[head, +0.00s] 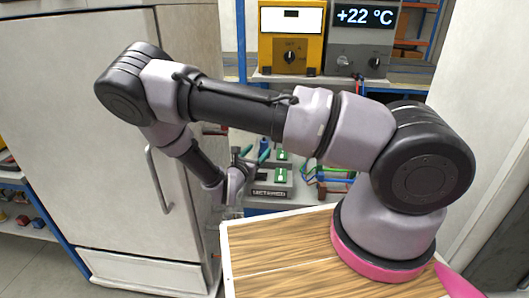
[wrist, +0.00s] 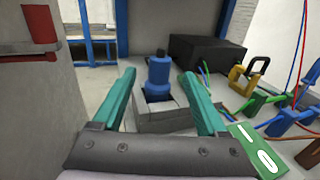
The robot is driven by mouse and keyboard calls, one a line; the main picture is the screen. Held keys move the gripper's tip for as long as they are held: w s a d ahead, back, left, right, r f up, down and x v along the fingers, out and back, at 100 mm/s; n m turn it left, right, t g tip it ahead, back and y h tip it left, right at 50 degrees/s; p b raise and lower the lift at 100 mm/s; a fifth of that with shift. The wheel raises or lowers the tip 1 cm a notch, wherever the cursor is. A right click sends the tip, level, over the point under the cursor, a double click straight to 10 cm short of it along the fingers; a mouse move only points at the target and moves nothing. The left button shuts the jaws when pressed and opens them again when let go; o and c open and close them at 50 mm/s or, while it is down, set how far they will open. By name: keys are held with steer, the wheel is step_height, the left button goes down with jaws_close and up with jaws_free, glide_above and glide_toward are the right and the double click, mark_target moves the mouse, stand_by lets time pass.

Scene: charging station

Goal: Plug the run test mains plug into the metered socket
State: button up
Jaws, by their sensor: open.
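A blue plug-shaped piece (wrist: 159,80) with a dark top stands upright at a grey block (wrist: 163,117) in the wrist view. My gripper (wrist: 157,74) is open, with one teal finger on each side of the blue piece and visible gaps between. I cannot tell whether this piece is the run test mains plug. In the head view, a grey unit labelled METERED (head: 270,191) sits on the bench beside my gripper (head: 246,157). My gripper and wrist partly cover that unit, and its socket opening is not clear.
Coloured clamps and cables, including a yellow clamp (wrist: 247,76), and a black box (wrist: 207,60) are farther right and behind. A white cabinet (head: 95,130) stands close on the left.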

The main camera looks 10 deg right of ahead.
steer(key=x, duration=0.9)
steer(key=shift+f, duration=0.15)
jaws_close()
